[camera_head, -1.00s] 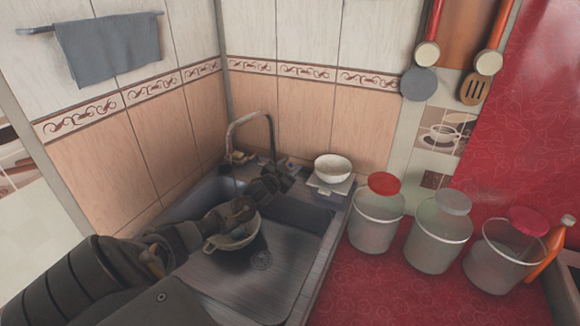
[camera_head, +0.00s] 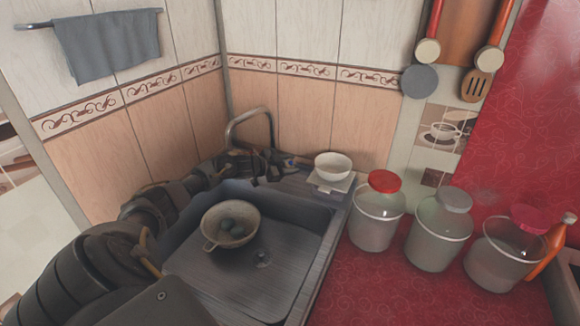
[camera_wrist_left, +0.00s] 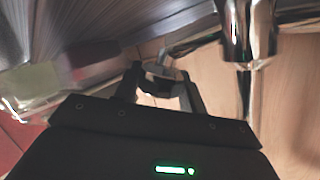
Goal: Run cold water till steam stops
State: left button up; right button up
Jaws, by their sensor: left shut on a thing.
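A pale bowl-like pan (camera_head: 218,238) with a handle stands in the metal sink (camera_head: 285,262). The curved faucet (camera_head: 250,111) rises at the sink's back corner. My left gripper (camera_head: 270,168) is at the faucet's base, behind the pan. In the wrist view my left gripper (camera_wrist_left: 163,82) is shut on a small metal part, apparently the faucet lever (camera_wrist_left: 170,70), beside the chrome faucet body (camera_wrist_left: 247,32). I cannot make out running water or steam over the pan. My right gripper is out of view.
A white bowl (camera_head: 333,166) stands on a small stack right of the faucet. Glass jars with lids (camera_head: 376,215) (camera_head: 438,235) (camera_head: 500,255) and an orange bottle (camera_head: 552,245) line the red counter. A grey towel (camera_head: 108,45) hangs on the left wall.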

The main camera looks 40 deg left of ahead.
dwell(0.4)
pick_arm(q)
jog(key=o, duration=1)
jog(key=shift+c, duration=0.2)
jog(key=shift+s, duration=0.1)
jog(key=b+v, duration=0.1)
jog(key=v, duration=0.7)
jog(key=shift+s+a, duration=0.1)
jog(key=shift+s, duration=0.25)
jog(key=shift+v, duration=1)
jog(key=shift+w+r, duration=0.15)
jog(key=shift+r, duration=0.05)
